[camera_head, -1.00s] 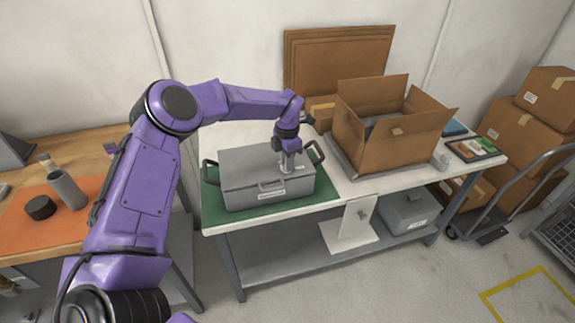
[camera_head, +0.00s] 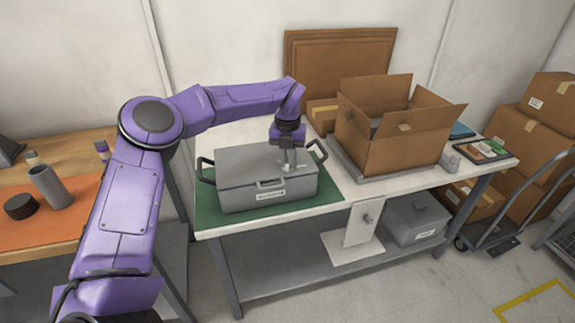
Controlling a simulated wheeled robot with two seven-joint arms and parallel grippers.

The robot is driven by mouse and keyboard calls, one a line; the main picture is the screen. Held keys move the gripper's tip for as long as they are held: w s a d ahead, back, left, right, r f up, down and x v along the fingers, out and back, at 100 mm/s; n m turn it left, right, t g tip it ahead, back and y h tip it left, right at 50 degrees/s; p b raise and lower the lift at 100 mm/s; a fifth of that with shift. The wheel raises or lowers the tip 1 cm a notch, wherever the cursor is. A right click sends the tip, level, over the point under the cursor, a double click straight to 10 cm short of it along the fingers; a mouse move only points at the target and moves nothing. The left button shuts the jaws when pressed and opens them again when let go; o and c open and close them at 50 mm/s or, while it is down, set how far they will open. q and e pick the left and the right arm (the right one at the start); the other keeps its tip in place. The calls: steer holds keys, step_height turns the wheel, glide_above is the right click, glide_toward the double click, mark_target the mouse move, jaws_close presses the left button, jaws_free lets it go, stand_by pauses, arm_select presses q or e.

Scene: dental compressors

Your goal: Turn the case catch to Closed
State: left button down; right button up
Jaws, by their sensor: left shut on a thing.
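The grey case (camera_head: 240,170) sits on a green mat on the white table, with black handles at its two ends and a label on its front. My left gripper (camera_head: 288,163) points down over the right part of the case lid and is shut on a small light-grey piece there, which looks like the case catch (camera_head: 290,169). The fingers hide much of that piece, so its exact turn cannot be read. My right gripper is not in view.
An open cardboard box (camera_head: 395,150) stands right of the case. A grey bin (camera_head: 415,218) sits on the lower shelf. An orange-topped bench (camera_head: 75,232) with a grey cylinder (camera_head: 50,187) is at left.

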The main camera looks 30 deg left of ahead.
arm_select(q)
steer(key=n+b, duration=0.2)
steer(key=n, duration=0.1)
steer(key=shift+n+b, duration=0.65)
steer(key=shift+n, duration=0.25)
steer(key=shift+r, duration=0.1)
steer(key=c, duration=1.1)
jaws_free()
steer(key=shift+d, duration=0.1)
step_height(320, 180, up, 11)
steer(key=shift+f, duration=0.2)
